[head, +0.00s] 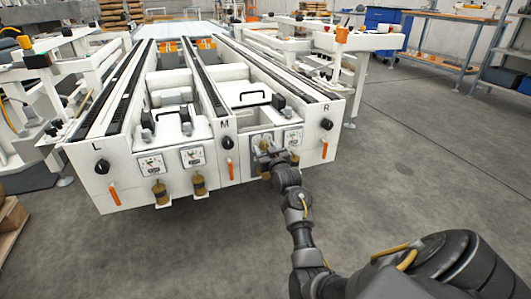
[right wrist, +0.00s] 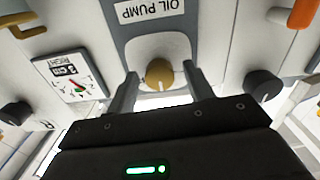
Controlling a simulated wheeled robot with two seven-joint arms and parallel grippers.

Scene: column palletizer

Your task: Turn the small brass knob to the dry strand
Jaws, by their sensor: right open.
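The small brass knob (right wrist: 158,73) sits on a pale plate below an "OIL PUMP" label in the right wrist view. A white mark shows on its lower side. My right gripper (right wrist: 162,88) is open, with one finger on each side of the knob; I cannot tell whether either touches it. In the head view my right gripper (head: 266,152) is at the front panel of the white machine (head: 240,195), between M and R, and hides the knob there. No marking naming a dry strand is readable. My left gripper is out of view.
Black knobs (right wrist: 262,86) and an orange handle (right wrist: 303,13) lie near the gripper. A gauge (right wrist: 70,76) marked "RIGHT" is to the left. Brass bowls (head: 199,185) hang below the panel. The floor (head: 430,140) to the right is clear.

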